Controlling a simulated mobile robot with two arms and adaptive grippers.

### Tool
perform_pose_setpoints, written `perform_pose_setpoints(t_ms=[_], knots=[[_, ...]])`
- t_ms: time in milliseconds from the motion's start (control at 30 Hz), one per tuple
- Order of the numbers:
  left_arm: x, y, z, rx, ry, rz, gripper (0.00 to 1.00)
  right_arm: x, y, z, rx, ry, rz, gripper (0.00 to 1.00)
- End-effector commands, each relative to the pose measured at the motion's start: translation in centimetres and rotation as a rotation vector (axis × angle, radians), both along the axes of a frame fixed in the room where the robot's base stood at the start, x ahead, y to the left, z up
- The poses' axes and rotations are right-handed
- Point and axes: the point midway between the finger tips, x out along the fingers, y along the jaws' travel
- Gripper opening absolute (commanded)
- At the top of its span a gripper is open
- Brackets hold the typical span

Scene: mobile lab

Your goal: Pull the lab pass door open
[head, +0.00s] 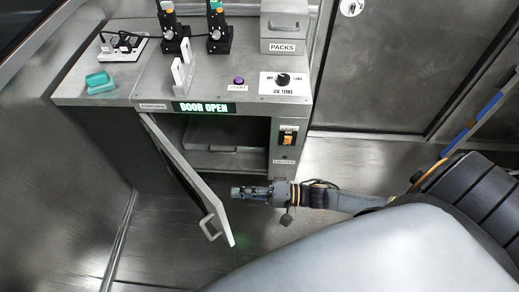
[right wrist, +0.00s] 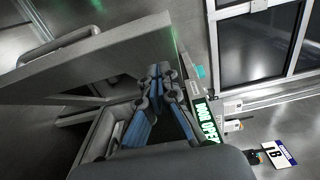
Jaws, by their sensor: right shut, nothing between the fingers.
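The lab pass door (head: 185,180) is a grey panel hinged on its left side, and it stands swung well out from the cabinet. Its bar handle (head: 210,226) is on the outer face near the free edge. My right gripper (head: 236,191) is shut and empty, to the right of the door on its inner side, in front of the opening. In the right wrist view, the door (right wrist: 100,58) crosses the upper left with its handle (right wrist: 58,45) on the far side, and the shut fingers (right wrist: 160,72) show beside it. My left gripper is not in view.
The cabinet opening (head: 225,135) shows a tray-like shelf inside. A green "DOOR OPEN" sign (head: 204,107) is lit above it. An orange switch (head: 288,139) is on the right post. The countertop (head: 150,70) holds pipettes, a teal item and a PACKS box (head: 284,30). Floor before the cabinet is clear.

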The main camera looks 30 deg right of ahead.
Motion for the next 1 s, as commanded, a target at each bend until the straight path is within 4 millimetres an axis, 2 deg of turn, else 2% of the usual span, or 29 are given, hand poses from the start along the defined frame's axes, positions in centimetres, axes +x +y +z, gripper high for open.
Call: perform_pose_setpoints(t_ms=[100, 233, 767, 867, 1000], knots=[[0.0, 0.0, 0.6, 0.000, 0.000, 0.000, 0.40, -0.6, 1.7, 0.1, 0.003, 0.004, 0.000, 0.00], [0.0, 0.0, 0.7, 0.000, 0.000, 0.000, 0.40, -0.8, 2.7, 0.0, 0.000, 0.004, 0.000, 0.00], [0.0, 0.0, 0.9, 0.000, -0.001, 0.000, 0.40, -1.0, 3.5, 0.0, 0.002, 0.005, -0.009, 0.00], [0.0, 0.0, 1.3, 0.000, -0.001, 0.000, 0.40, -1.4, 4.6, 0.1, 0.005, 0.007, -0.032, 0.00], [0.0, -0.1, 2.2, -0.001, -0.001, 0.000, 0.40, -2.1, 7.4, 0.3, 0.010, 0.009, -0.097, 0.00]])
